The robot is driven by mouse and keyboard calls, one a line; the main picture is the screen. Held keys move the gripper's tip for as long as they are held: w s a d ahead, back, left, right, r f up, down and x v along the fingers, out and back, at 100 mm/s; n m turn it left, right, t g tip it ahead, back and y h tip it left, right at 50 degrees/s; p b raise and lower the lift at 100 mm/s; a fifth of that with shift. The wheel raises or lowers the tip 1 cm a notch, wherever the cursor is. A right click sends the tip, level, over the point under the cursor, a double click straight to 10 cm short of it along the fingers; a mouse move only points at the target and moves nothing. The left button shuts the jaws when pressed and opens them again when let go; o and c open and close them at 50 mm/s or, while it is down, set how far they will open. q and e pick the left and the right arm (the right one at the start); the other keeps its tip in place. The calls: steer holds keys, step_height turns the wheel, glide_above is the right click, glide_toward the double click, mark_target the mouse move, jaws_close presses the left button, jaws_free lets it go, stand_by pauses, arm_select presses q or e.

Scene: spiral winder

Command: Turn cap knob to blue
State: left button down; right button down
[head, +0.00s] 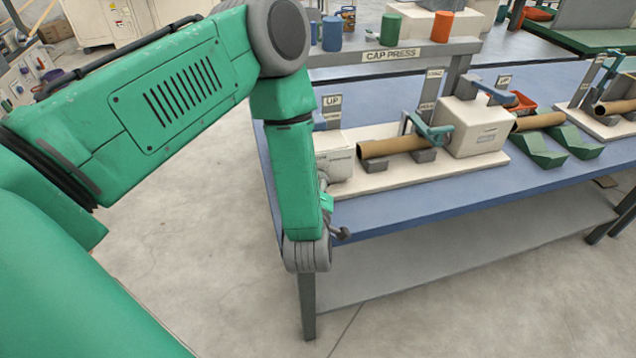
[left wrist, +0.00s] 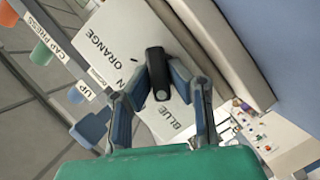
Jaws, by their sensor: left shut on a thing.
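The cap knob (left wrist: 157,72) is a dark, elongated knob on a white panel (left wrist: 110,40), seen in the left wrist view. The panel has the words ORANGE and BLUE and a word ending in N, partly hidden by a finger. The knob's lower end, with a small pale mark, lies toward the BLUE word (left wrist: 172,124). My left gripper (left wrist: 160,76) is shut on the knob, one finger on each side. In the head view, my left gripper (head: 325,203) is at the left end of the cap press, mostly hidden by my wrist. My right gripper is not in view.
The cap press's white housing (head: 338,158) stands on a blue table (head: 440,203). A brown tube (head: 392,147) lies on its supports. Blue, green and orange cups (head: 332,33) stand on the shelf behind. Open floor lies left of the table.

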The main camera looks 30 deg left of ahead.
arm_select(q)
steer(key=shift+f, duration=0.1)
steer(key=c, duration=1.6)
jaws_free()
steer(key=shift+w, duration=0.1)
steer(key=shift+o, duration=0.3)
steer(key=shift+w+f, duration=0.1)
steer(key=shift+w, duration=0.1)
steer(key=shift+s, duration=0.2)
steer(key=v, duration=1)
steer(key=shift+s+d, duration=0.1)
steer(key=shift+d, duration=0.05)
steer(key=shift+s+d, duration=0.3)
steer(key=shift+s, duration=0.35)
